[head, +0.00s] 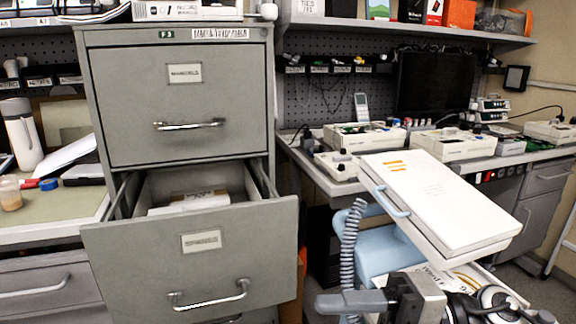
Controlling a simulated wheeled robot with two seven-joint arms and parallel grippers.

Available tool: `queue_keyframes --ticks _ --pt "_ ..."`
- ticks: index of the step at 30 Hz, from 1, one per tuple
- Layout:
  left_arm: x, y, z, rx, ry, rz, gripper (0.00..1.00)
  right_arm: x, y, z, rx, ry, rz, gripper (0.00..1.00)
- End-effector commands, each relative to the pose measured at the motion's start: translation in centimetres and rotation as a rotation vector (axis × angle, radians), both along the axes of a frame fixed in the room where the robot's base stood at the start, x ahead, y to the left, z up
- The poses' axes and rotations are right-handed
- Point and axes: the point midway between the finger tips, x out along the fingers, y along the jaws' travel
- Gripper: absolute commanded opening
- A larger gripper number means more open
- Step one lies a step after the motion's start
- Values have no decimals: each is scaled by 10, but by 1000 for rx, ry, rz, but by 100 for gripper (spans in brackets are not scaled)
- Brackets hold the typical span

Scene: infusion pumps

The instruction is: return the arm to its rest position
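My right gripper (345,302) is low in the head view, right of the middle. Its arm comes in from the bottom right and its grey fingers point left. The fingers show side-on as one bar, so I cannot tell whether they are open or shut. Nothing is visible between them. It is in front of the light blue cart (380,255), right of the open lower drawer (150,248) of the grey filing cabinet (180,95), and apart from that drawer. My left gripper is not in view.
The lower drawer sticks out towards me, with a box (195,200) inside. A white slab-like panel (435,200) with a blue handle tilts over the cart. A coiled grey cord (350,250) hangs left of it. A workbench (325,178) with devices stands behind.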

Motion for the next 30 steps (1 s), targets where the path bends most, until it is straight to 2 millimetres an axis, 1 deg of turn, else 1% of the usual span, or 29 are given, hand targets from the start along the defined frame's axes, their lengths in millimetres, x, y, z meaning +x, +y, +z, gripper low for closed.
queue_keyframes --ticks 1,2,3,5,6,8,9,11,12,14,15,18,21,23,25,30 --pt "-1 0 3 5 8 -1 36 8 4 12 178 120 -99 49" --pt "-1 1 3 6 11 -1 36 16 2 15 271 190 -168 49" --pt "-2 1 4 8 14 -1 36 28 -4 15 381 292 -271 49" --pt "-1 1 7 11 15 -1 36 47 -18 3 518 462 -439 49" --pt "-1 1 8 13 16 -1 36 57 -29 -14 588 586 -557 49" --pt "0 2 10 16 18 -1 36 65 -47 -49 661 787 -740 49" --pt "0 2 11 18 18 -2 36 65 -57 -77 686 919 -853 49" --pt "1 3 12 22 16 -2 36 56 -68 -117 696 1099 -993 49" --pt "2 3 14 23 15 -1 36 47 -73 -142 690 1210 -1072 49" --pt "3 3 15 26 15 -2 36 29 -76 -175 667 1356 -1167 49" --pt "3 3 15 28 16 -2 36 17 -77 -194 649 1443 -1217 49" --pt "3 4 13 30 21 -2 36 -12 -76 -227 601 1612 -1304 49" --pt "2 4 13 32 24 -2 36 -31 -74 -245 566 1712 -1345 49" --pt "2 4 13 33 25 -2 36 -37 -73 -250 553 1744 -1358 49" --pt "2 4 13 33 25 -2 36 -40 -73 -253 548 1759 -1363 49" --pt "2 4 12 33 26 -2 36 -40 -73 -253 547 1759 -1363 49"
